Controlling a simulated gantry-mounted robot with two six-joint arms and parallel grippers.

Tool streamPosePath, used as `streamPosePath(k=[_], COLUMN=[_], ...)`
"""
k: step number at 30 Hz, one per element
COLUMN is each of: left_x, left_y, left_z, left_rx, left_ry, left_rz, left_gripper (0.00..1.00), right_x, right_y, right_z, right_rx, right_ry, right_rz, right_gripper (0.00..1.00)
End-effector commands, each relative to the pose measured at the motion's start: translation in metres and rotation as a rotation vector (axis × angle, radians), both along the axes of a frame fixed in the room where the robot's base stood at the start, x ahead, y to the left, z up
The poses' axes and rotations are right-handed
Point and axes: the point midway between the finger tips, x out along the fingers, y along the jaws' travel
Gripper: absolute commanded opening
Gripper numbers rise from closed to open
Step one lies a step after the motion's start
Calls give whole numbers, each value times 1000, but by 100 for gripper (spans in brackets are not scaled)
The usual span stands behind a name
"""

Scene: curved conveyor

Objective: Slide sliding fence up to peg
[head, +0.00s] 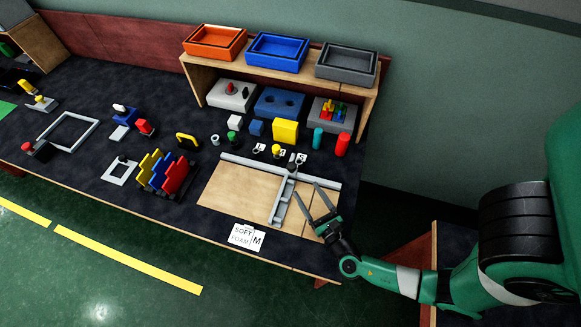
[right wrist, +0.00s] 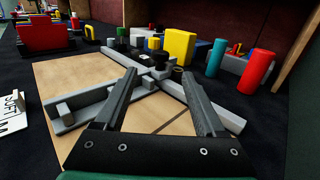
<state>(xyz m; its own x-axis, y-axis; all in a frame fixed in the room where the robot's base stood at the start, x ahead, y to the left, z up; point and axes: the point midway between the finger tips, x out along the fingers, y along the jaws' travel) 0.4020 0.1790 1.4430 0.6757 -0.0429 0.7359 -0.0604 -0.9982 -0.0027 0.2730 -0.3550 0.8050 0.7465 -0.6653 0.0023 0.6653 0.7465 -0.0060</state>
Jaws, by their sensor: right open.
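The sliding fence (head: 281,203) is a grey bar standing across the wooden board (head: 235,187), its far end meeting a long grey rail (head: 250,164). It also shows in the right wrist view (right wrist: 88,112), left of my fingers. A dark knob-like piece (right wrist: 160,60) stands near the junction of fence and rail; I cannot tell whether it is the peg. My right gripper (head: 306,190) is open over the board's right part, to the right of the fence. Its spread fingers also show in the right wrist view (right wrist: 158,74), with nothing held between them. My left gripper is out of view.
Red (head: 342,144) and teal (head: 318,138) cylinders and a yellow block (head: 285,131) stand behind the rail. A wooden shelf (head: 369,98) carries coloured trays. A stepped coloured rack (head: 165,175) stands left of the board. A "SOFT FOAM" card (head: 246,237) lies in front.

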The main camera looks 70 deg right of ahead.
Motion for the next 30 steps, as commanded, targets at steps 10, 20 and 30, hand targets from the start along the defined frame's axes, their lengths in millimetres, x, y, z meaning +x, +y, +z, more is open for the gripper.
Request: streamPosePath(k=[10,20,30], left_x=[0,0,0], left_y=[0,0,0], left_z=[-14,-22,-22], left_rx=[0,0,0], left_ry=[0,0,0], left_rz=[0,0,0], left_gripper=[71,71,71], right_x=[39,83,87], right_y=[-36,-73,-77], right_z=[-1,0,1], right_rx=[3,4,6], right_ry=[-8,-4,-2], right_rz=[-8,0,1], right_gripper=[72,72,70])
